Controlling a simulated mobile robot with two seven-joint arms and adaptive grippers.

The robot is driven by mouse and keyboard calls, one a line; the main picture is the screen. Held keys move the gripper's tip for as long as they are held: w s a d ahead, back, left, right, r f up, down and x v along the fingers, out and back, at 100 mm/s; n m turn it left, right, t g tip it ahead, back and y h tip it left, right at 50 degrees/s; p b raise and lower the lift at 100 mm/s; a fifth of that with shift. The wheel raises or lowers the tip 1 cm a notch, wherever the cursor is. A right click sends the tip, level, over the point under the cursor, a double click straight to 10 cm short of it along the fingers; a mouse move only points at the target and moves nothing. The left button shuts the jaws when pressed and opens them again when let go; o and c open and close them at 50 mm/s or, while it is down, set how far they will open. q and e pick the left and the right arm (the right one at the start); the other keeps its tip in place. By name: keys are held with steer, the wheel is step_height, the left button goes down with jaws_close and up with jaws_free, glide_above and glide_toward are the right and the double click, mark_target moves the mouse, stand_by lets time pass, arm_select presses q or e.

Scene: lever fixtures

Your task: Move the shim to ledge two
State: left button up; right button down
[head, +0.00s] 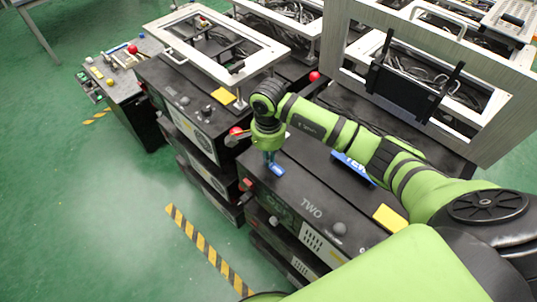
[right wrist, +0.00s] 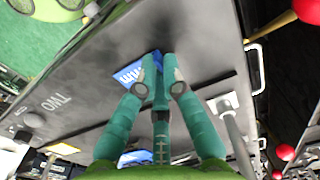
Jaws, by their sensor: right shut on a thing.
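A small blue block with white lettering, which I take as the shim (head: 277,170), is at the left part of the black top marked TWO (head: 290,180). My right gripper (head: 268,156) reaches down over that top with its fingers shut on the shim. In the right wrist view the fingertips (right wrist: 162,62) are close together, and the shim (right wrist: 130,73) sticks out to their left. The fingers hide part of it. I cannot tell whether the shim touches the top. My left gripper is not in view.
A larger blue plate lettered TWO (head: 352,168) stands further back, and a yellow block (head: 390,219) lies to the right. A panel frame with a black insert (head: 405,92) rises behind. Red knobs (head: 236,131) stick out at left. The top is bare around the lettering.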

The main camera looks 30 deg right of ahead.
steer(key=shift+f, duration=0.2)
steer(key=c, duration=1.4)
jaws_free()
steer(key=shift+r, duration=0.1)
steer(key=shift+r, duration=0.5)
step_height(320, 180, up, 11)
steer(key=b, duration=0.2)
steer(key=shift+r+b, duration=0.15)
steer(key=shift+b, duration=0.2)
